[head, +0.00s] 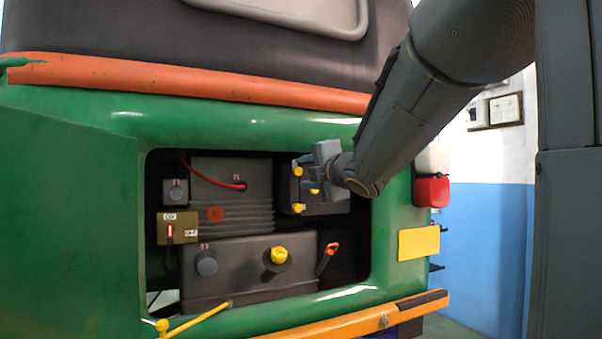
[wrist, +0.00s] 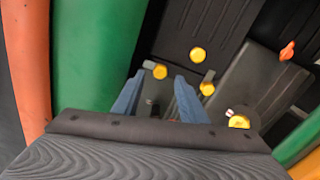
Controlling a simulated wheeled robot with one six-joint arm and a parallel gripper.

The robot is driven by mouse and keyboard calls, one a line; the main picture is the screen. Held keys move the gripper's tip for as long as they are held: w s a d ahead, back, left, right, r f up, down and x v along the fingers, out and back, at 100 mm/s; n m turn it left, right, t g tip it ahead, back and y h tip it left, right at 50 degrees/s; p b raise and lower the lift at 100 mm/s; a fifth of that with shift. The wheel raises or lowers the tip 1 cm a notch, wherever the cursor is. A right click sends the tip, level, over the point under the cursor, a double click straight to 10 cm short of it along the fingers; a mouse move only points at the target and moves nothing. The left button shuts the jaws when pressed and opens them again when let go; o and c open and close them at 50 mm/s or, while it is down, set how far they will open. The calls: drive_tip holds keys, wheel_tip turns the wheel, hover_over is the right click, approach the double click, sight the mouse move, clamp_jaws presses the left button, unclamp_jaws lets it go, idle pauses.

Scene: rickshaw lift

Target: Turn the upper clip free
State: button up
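The upper clip (head: 297,171) has a yellow knob at the top left of a dark box (head: 327,204) in the bay's upper right. In the wrist view the upper clip (wrist: 159,72) shows between and just beyond my two blue fingertips. My gripper (head: 308,176) is open in front of the box, with a clear gap between the fingers (wrist: 158,84); I cannot tell whether either touches the clip. A lower yellow clip (head: 299,209) sits below. Another yellow knob (wrist: 198,54) shows farther in. My gripper hides part of the box.
The bay has a green body frame (head: 100,190) around it. Below the box stand a dark tank with a yellow cap (head: 279,255) and an orange-handled lever (head: 332,248). A switch box (head: 178,228) is at left. A yellow rod (head: 198,319) lies low in front.

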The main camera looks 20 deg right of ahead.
drive_tip(key=s, duration=0.5)
idle(0.3)
drive_tip(key=s+a+f+m+g+h+p, duration=0.15)
drive_tip(key=f+m+g+p, duration=0.35)
drive_tip(key=f, duration=0.6)
drive_tip(key=s+a+f+m+g+h+p, duration=0.1)
drive_tip(key=s+a+f+m+g, duration=0.15)
drive_tip(key=f+m, duration=0.65)
drive_tip(key=s+a+f+m+g+p, duration=0.1)
drive_tip(key=s+a+f+m+g, duration=0.1)
drive_tip(key=s+f, duration=0.3)
drive_tip(key=s+a+f+m+g+y+p, duration=0.1)
drive_tip(key=s+a+f+g, duration=0.4)
drive_tip(key=s, duration=0.5)
drive_tip(key=s+a+f+m+g+y+p, duration=0.1)
drive_tip(key=s+a+f+m+g+p, duration=0.1)
drive_tip(key=s+f, duration=0.4)
drive_tip(key=s+a+m+g, duration=0.1)
drive_tip(key=s+a, duration=0.1)
drive_tip(key=shift+s+a+f+m+p, duration=0.25)
drive_tip(key=shift+s+f+m+p, duration=0.05)
drive_tip(key=shift+f, duration=0.1)
drive_tip(key=shift+w+g+y, duration=0.15)
drive_tip(key=shift+g+y, duration=0.1)
